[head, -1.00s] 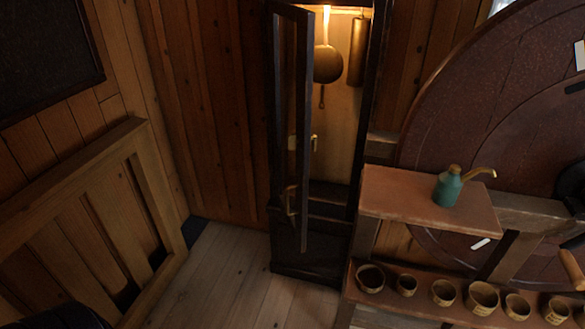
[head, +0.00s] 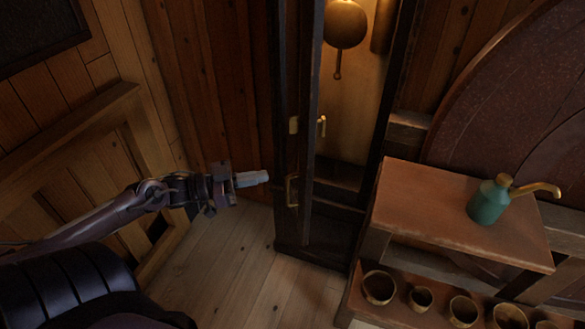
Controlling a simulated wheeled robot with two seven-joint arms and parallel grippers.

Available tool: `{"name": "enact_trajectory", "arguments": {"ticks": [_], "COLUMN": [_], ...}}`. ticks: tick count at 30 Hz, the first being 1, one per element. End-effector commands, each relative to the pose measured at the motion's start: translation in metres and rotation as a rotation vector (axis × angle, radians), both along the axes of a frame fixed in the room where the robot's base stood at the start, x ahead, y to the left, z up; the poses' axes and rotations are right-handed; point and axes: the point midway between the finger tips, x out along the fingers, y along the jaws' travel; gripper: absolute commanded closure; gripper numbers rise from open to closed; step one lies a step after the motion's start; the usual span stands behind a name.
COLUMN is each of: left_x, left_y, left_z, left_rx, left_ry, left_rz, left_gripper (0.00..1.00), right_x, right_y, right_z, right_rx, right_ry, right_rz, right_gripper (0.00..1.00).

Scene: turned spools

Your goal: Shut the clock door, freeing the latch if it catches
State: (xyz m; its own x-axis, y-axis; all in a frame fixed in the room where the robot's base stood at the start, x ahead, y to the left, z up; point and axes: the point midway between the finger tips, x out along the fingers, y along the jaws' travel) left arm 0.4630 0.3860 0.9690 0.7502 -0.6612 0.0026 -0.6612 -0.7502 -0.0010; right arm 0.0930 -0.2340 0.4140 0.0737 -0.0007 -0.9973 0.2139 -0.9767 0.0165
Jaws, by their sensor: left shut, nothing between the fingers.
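The tall dark clock case (head: 398,110) stands against the plank wall, its lit inside showing a pendulum (head: 345,25) and a hanging weight. Its narrow door (head: 309,100) stands open, swung out toward me and seen nearly edge-on. A brass handle (head: 291,190) is on the door's left face, low down. A small brass latch piece (head: 322,126) shows at the door's right side; I cannot tell whether it catches. My left gripper (head: 266,177) is shut and empty, just left of the door handle and seemingly apart from it. My right gripper is out of view.
A wooden bench (head: 440,210) with a green oil can (head: 489,201) stands right of the clock. Several small bowls sit on the shelf below. A large dark red wheel (head: 520,90) is behind. A wooden panel rail (head: 70,120) is at left. The floor (head: 235,270) before the clock is clear.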

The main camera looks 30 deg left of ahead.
Motion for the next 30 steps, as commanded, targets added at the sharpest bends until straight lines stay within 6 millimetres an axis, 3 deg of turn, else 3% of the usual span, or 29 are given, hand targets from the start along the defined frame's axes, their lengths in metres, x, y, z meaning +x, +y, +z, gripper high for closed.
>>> {"name": "enact_trajectory", "arguments": {"ticks": [6, 15, 30], "left_x": [0.033, 0.062, 0.068], "left_y": [-0.027, -0.052, -0.059], "left_z": [0.002, 0.002, 0.000], "left_rx": [-0.001, 0.001, 0.001], "left_ry": [-0.004, -0.003, 0.000], "left_rz": [0.000, 0.003, 0.003], "left_gripper": [1.00, 1.00, 1.00], "right_x": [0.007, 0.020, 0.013], "right_y": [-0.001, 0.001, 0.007], "right_z": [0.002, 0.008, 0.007], "right_rx": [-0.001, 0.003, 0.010], "right_ry": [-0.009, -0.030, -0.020], "right_rz": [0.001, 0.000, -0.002], "right_gripper": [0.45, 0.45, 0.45]}}
